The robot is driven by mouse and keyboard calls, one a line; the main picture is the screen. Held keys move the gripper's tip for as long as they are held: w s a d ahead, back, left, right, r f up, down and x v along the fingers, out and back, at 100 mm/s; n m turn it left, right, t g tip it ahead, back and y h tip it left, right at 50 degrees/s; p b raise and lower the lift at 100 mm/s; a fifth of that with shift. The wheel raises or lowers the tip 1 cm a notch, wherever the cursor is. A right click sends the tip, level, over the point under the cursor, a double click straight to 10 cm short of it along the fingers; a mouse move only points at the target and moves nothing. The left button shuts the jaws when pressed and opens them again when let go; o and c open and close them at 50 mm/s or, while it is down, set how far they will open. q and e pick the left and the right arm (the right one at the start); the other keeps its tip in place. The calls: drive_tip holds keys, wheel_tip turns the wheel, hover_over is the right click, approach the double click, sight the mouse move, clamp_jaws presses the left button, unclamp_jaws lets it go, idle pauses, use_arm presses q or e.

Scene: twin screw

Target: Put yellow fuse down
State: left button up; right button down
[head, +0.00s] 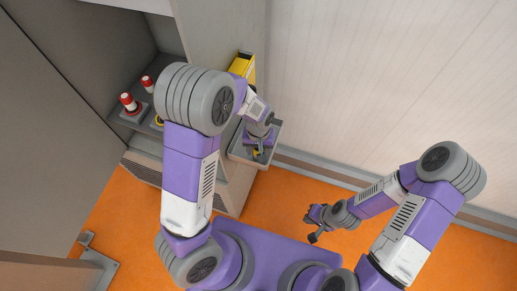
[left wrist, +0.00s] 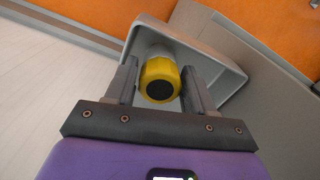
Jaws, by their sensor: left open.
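The yellow fuse (left wrist: 160,80), with a dark round end and a pale body behind it, sits in a grey tray (left wrist: 222,83). My left gripper (left wrist: 159,73) is open, with one finger on each side of the fuse; I cannot tell whether they touch it. In the head view, the fuse (head: 256,154) shows as a small yellow spot in the tray (head: 236,152), partly hidden by my left gripper (head: 259,147). My right gripper (head: 309,228) is open and empty, above the orange floor.
Red-and-white fuses (head: 129,103) stand on a grey shelf (head: 98,83) inside the cabinet at the left. A yellow box (head: 243,64) is behind the tray. A pale wall (head: 390,85) rises at the right. The orange floor (head: 290,205) is clear around my right gripper.

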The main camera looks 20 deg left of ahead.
use_arm(q)
wheel_tip(320, 180, up, 7)
drive_tip(key=shift+f, duration=0.1)
use_arm(e)
drive_tip(key=shift+r, duration=0.25)
idle(1.2)
